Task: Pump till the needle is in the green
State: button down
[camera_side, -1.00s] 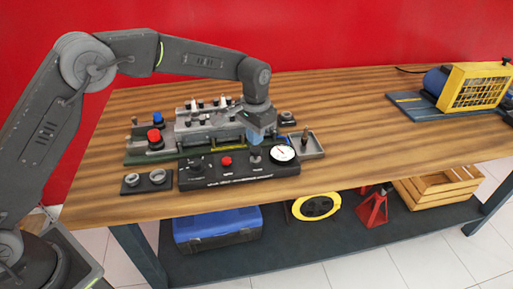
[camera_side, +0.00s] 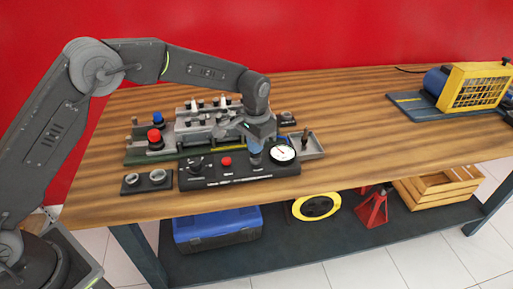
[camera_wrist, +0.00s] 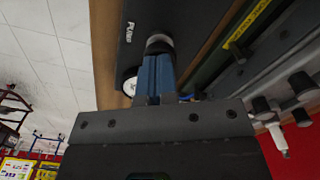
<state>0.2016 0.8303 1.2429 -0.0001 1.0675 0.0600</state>
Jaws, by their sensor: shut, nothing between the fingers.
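A black control panel (camera_side: 215,181) lies along the front of the bench. It carries a red button (camera_side: 226,161), a dark knob and a white-faced round gauge (camera_side: 281,153) at its right end. The gauge's needle is too small to read against any green zone. My gripper (camera_side: 255,149) points down over the pump plunger, just left of the gauge. In the wrist view the shut blue fingers (camera_wrist: 155,75) are over the dark round top of the pump plunger (camera_wrist: 159,43), near the word PUMP. Whether they touch it I cannot tell. The gauge (camera_wrist: 130,84) is partly hidden there.
The grey engine trainer (camera_side: 205,125) with a red knob (camera_side: 154,135) and a blue knob stands right behind the panel. A small tray (camera_side: 312,149) is to the right, and a block with two rings (camera_side: 146,181) to the left. The bench's middle right is clear.

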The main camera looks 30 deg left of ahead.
jog(key=shift+f, duration=0.5)
jog(key=shift+r, duration=2)
jog(key=shift+r, duration=2.55)
